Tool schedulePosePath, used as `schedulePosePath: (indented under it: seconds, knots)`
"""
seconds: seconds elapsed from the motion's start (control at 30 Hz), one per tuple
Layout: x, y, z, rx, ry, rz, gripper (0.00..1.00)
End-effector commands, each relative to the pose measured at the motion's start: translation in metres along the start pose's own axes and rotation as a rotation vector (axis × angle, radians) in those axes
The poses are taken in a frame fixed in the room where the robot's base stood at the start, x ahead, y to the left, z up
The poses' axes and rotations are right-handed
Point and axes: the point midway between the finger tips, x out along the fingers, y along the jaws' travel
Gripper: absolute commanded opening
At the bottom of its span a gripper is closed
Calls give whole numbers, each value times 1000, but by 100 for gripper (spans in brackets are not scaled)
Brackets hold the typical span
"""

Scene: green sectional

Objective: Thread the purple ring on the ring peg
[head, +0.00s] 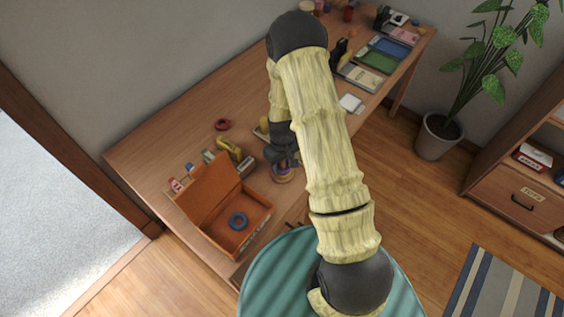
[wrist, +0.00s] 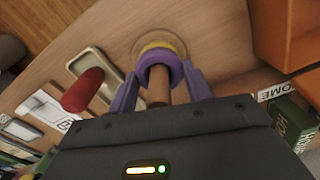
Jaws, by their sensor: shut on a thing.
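The peg's round wooden base (wrist: 141,46) shows at the far side in the wrist view. My gripper (wrist: 160,75) is shut on the purple ring, one finger on each side of the peg. In the head view my gripper (head: 283,160) is over the desk right of the orange box, and the purple ring (head: 282,178) shows below it. My arm and gripper hide most of the peg there.
An open orange box (head: 262,212) with a blue ring (head: 238,220) inside stands at the desk's near edge. A red ring (head: 223,124) lies on the desk (head: 165,146). A red object (wrist: 83,90) and a beige tray (wrist: 101,62) are close to the peg.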

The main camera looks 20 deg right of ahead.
Motion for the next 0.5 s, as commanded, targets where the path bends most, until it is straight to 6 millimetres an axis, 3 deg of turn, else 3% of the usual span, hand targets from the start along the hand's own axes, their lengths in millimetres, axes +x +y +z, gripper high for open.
schedulePosePath:
  seconds: [0.17,0.2,0.3,0.5]
  knots:
    - [0,0,0,0,0,0,29]
    - [0,0,0,0,0,0,58]
    - [0,0,0,0,0,0,75]
    - [0,0,0,0,0,0,75]
